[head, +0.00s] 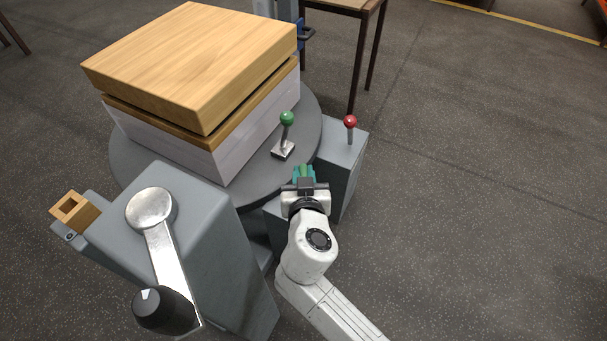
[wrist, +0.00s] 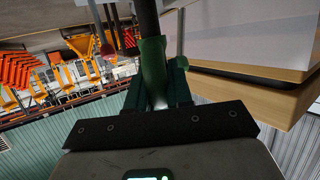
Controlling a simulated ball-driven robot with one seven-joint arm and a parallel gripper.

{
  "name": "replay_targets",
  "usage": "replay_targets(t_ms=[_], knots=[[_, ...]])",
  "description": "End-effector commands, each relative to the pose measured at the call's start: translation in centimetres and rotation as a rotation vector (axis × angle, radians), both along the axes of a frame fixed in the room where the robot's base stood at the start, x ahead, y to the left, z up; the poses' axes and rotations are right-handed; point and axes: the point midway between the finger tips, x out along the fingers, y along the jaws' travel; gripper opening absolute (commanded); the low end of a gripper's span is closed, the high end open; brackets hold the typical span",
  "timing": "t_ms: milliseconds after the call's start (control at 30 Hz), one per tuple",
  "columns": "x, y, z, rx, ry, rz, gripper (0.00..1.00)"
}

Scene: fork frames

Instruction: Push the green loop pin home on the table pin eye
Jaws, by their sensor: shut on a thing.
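A green piece (head: 303,169), which looks like the loop pin's green part, is held between the teal fingers of my gripper (head: 304,174). The gripper is shut on it at the near right edge of the round table. In the wrist view the green piece (wrist: 154,72) stands between the fingers, and a dark rod shows beyond it. The pin's far end and the table pin eye are hidden or too small to make out. I cannot tell whether the pin is in the eye.
The round grey table (head: 135,150) carries a wood-topped stack (head: 195,60). A green-knobbed lever (head: 287,118) stands just beyond my gripper. A red-knobbed lever (head: 350,122) stands on a grey box to the right. A grey housing with a metal crank (head: 160,240) is at left. The right floor is clear.

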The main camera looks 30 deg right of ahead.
Motion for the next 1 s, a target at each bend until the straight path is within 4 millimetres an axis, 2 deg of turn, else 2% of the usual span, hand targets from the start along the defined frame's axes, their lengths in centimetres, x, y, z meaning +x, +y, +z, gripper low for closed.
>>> replay_targets(t_ms=[1000], knots=[[0.0,0.0,-2.2,0.0,-0.001,0.0,0.0]])
